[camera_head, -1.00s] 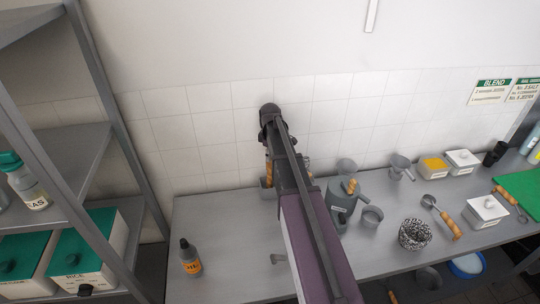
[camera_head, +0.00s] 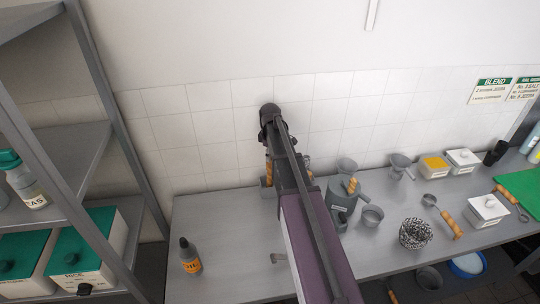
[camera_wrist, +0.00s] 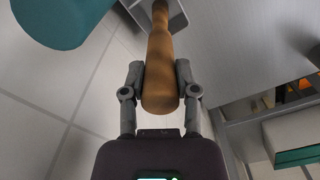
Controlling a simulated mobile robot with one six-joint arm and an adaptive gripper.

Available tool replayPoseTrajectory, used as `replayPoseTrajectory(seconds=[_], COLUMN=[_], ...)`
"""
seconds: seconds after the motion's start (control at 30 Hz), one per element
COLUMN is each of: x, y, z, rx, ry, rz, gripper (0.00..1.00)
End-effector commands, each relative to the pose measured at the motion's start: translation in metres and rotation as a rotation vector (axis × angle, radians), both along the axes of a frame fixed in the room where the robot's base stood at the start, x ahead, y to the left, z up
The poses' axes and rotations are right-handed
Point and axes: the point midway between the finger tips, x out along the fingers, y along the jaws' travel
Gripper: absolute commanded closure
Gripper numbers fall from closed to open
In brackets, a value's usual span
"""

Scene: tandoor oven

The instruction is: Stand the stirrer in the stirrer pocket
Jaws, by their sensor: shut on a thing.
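The stirrer's wooden handle (camera_wrist: 161,70) runs up the middle of the wrist view. My gripper (camera_wrist: 158,80) is shut on it, one finger on each side. The handle's far end reaches a small grey box-like holder (camera_wrist: 178,18) at the top edge, which looks like the stirrer pocket. I cannot tell whether the stirrer's tip is inside or only in front of it. In the head view, a grey holder (camera_head: 266,182) shows just left of my arm, with some wood (camera_head: 268,167) above it. My arm hides most of the gripper there.
A dark bottle with an orange label (camera_head: 190,257) stands on the grey counter (camera_head: 225,225) at left. The counter's left part is mostly bare.

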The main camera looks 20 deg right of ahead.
Motion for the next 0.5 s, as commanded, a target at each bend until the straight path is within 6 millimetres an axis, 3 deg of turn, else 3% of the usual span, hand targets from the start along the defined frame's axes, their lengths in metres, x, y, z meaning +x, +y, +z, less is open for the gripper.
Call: replayPoseTrajectory(seconds=[0.5], x=[0.0000], y=[0.0000], z=[-0.0119], rx=[0.000], ry=[0.000], rz=[0.000], gripper=[1.00])
